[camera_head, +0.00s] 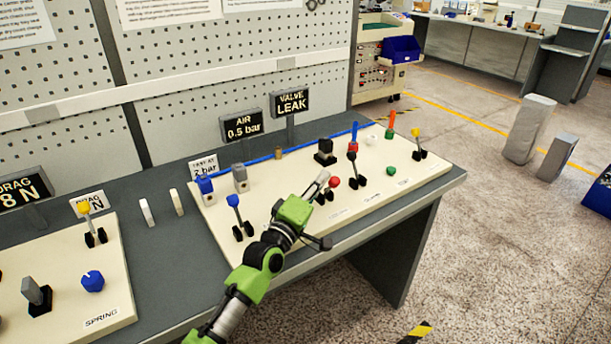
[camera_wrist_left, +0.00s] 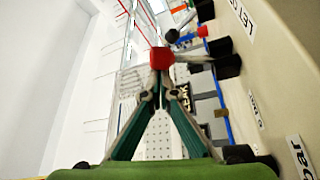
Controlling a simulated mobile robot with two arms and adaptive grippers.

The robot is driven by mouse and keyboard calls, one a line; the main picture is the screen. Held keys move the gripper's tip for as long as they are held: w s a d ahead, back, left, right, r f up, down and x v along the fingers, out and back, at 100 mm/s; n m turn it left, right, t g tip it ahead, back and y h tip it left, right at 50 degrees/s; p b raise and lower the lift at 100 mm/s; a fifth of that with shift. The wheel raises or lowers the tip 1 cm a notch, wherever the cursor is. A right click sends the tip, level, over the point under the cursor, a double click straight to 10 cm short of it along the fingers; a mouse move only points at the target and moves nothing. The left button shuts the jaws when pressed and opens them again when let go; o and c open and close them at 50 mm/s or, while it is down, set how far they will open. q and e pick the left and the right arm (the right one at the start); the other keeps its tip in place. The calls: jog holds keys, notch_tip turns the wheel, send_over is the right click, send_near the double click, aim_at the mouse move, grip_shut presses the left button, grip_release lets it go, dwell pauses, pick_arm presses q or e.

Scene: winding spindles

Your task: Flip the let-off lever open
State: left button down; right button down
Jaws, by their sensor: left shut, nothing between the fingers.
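My left gripper (camera_head: 322,180) reaches over the cream panel (camera_head: 275,232) from the front, with its fingers together and nothing between them. A lever with a red knob (camera_head: 334,182) stands right at the fingertips. In the left wrist view the red knob (camera_wrist_left: 161,58) sits just beyond the closed fingertips (camera_wrist_left: 160,78); I cannot tell whether they touch. The gripper partly hides this lever's base. Other levers on the panel have a blue knob (camera_head: 233,201), a black knob (camera_head: 352,156) and a yellow knob (camera_head: 416,132).
A blue tube (camera_head: 290,151) runs along the panel's back. A second panel (camera_head: 115,285) with a yellow-knobbed lever (camera_head: 84,208) lies at left.

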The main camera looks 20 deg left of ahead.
pick_arm(q)
jog(key=shift+s+d, duration=0.15)
jog(key=shift+d, duration=0.05)
jog(key=shift+f, duration=0.1)
jog(key=shift+f, duration=0.1)
dwell(0.3)
